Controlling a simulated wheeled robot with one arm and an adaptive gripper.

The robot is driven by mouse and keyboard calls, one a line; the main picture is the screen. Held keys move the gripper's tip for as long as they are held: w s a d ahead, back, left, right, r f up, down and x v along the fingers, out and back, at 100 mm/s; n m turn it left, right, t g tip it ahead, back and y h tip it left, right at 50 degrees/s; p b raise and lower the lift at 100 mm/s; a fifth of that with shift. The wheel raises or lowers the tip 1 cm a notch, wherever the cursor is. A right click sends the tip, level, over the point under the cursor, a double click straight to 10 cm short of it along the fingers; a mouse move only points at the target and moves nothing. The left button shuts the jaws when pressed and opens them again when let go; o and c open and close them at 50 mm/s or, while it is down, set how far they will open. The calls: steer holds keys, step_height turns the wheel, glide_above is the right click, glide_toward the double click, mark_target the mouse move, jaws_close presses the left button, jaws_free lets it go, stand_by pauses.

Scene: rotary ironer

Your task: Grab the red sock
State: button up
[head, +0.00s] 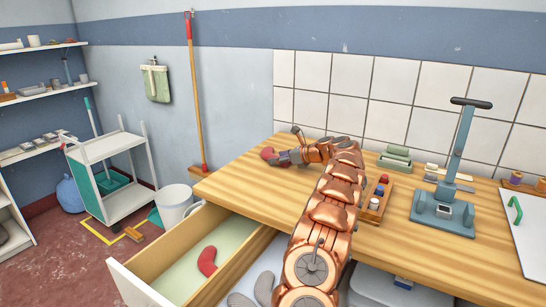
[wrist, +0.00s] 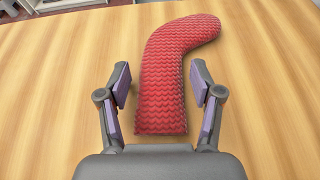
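A red knitted sock (wrist: 165,85) lies on the wooden table top in the wrist view, its foot bent to the right. It also shows as a small red shape (head: 267,153) at the table's far left part in the head view, partly hidden by my gripper (head: 283,158). My gripper (wrist: 161,88) is open, with one finger on each side of the sock's leg. Gaps show between the fingers and the sock. A second red sock-shaped item (head: 207,261) lies in the open drawer (head: 165,262).
Grey sock-like items (head: 264,288) lie near the drawer. On the table stand a wooden tray of small bottles (head: 374,199), green boxes (head: 395,157) and a blue-grey press (head: 444,207). A white bucket (head: 174,204) and a cart (head: 112,175) stand at the left.

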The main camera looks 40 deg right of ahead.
steer(key=c, duration=0.6)
steer(key=shift+r, duration=1.85)
steer(key=shift+s+a+r+b, duration=0.2)
steer(key=shift+s+a+b, duration=0.15)
steer(key=shift+a, duration=2.3)
steer(key=shift+s+a+r+b, duration=0.25)
steer(key=shift+s+a, duration=0.1)
steer(key=shift+a, duration=2.25)
steer(key=shift+s+a+r+b, duration=0.2)
steer(key=shift+s+a+b, duration=0.15)
steer(key=shift+a, duration=2.3)
